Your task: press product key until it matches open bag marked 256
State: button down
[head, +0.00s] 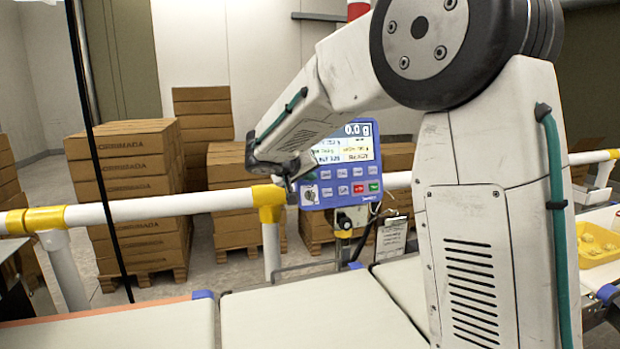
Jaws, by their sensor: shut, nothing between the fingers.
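The blue control panel (345,168) stands on a post behind the belt. Below the screen are rows of pale keys (342,173), plus a red and a green key. I cannot tell which is the product key. My gripper (291,186) is shut and empty, pointing down at the panel's left edge. It overlaps the panel in the picture; I cannot tell whether it touches. No bag marked 256 can be made out.
Pale belt sections (310,315) run across the front. A white and yellow guard rail (160,206) stands behind them. Stacked cartons on pallets (140,165) are beyond the rail. A clipboard (391,237) hangs below the panel. A yellow tray (598,257) is at the right.

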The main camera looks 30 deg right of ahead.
jog(key=shift+w+d+f, duration=0.1)
jog(key=shift+w, duration=0.3)
dwell(0.3)
jog(key=shift+s, duration=0.2)
jog(key=shift+s+r, duration=0.2)
jog(key=shift+s, duration=0.4)
jog(key=shift+s+a+r, duration=0.2)
jog(key=shift+s+r, duration=0.05)
jog(key=shift+s, duration=0.55)
jog(key=shift+s+a+r, duration=0.2)
jog(key=shift+s+a, duration=0.05)
jog(key=shift+s, duration=0.55)
jog(key=shift+s+a+r, duration=0.2)
jog(key=shift+s+r, duration=0.05)
jog(key=shift+s, duration=0.55)
